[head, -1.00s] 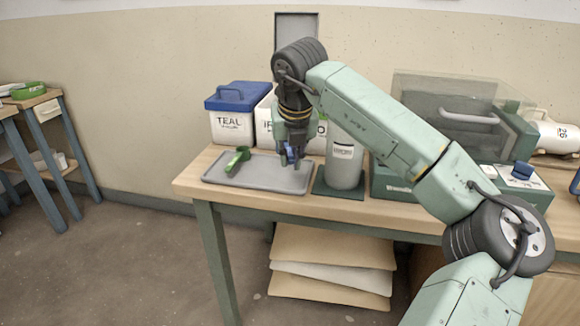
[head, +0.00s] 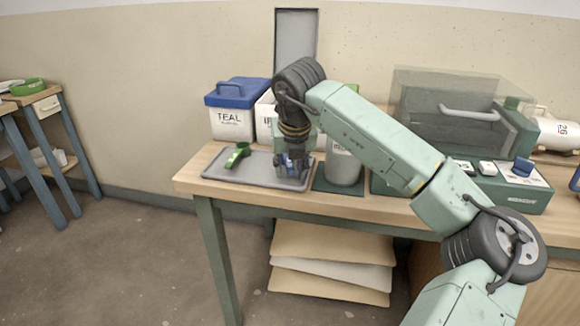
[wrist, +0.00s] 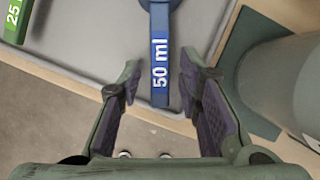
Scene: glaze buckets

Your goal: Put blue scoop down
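The blue scoop (wrist: 161,66), marked 50 ml, appears to lie on the right part of the grey tray (wrist: 90,45), its handle end close to the tray's near edge. In the wrist view my gripper (wrist: 160,78) is open, one finger on each side of the handle with a visible gap on both sides. In the head view my gripper (head: 295,171) is low over the right end of the tray (head: 255,179), and only a little blue of the scoop (head: 289,162) shows. The scoop's bowl is cut off in the wrist view.
A green scoop (head: 238,154) lies at the tray's left. Right of the tray, a grey canister (head: 343,165) stands on a green mat (wrist: 238,85), close to my gripper. A white bucket marked TEAL (head: 232,123) with a blue lid stands behind.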

